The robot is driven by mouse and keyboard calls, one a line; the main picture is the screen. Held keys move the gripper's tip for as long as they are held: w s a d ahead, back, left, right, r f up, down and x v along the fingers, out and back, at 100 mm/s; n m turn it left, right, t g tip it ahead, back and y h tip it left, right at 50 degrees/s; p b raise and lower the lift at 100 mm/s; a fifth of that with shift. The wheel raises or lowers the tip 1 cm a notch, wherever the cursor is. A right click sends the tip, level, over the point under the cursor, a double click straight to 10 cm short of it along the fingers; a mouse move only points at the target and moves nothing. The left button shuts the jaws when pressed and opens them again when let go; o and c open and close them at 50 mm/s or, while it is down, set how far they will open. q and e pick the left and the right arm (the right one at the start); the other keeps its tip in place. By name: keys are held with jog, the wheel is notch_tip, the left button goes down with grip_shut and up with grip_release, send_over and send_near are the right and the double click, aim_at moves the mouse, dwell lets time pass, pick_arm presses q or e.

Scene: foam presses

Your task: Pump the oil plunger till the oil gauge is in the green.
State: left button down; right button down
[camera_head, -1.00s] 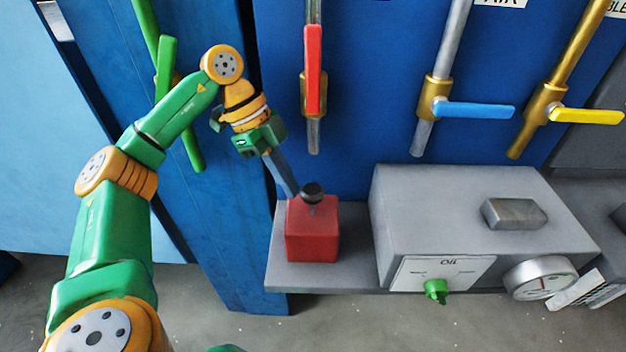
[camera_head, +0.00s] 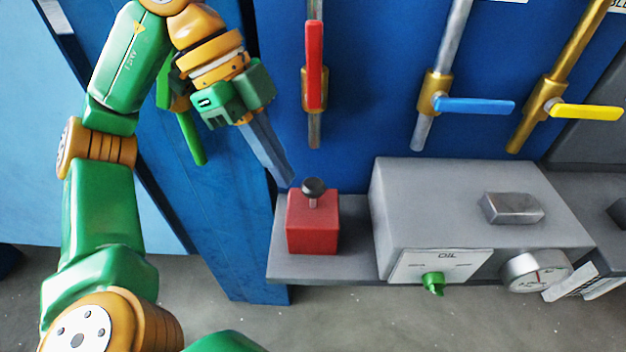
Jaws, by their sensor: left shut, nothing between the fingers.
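The oil plunger is a red block (camera_head: 312,228) with a black knob (camera_head: 314,187) on a short stem, standing on the left end of a grey shelf. My left gripper (camera_head: 288,180) is shut and empty. The round oil gauge (camera_head: 537,271) is on the front of a grey box at the right. Its face is small and seen at a slant, so I cannot read the needle. My right gripper is not in view.
The grey box (camera_head: 430,205) carries an "OIL" plate with a green knob (camera_head: 433,284). Red (camera_head: 314,65), blue (camera_head: 474,106) and yellow (camera_head: 586,111) valve handles are on pipes behind. The grey shelf (camera_head: 345,268) has bare room around the block.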

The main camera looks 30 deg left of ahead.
pick_arm(q)
jog(key=s+d, duration=0.1)
jog(key=s+d+r, duration=0.2)
jog(key=s, duration=0.1)
dwell(1.3)
jog(key=w+a+r+p, duration=0.2)
jog(key=w+a+p, duration=0.2)
jog(key=w+p, duration=0.65)
jog(key=a+f+p, duration=0.2)
jog(key=a+f, duration=0.2)
jog(key=f, duration=0.1)
jog(key=shift+w+f, duration=0.15)
jog(key=shift+w, duration=0.3)
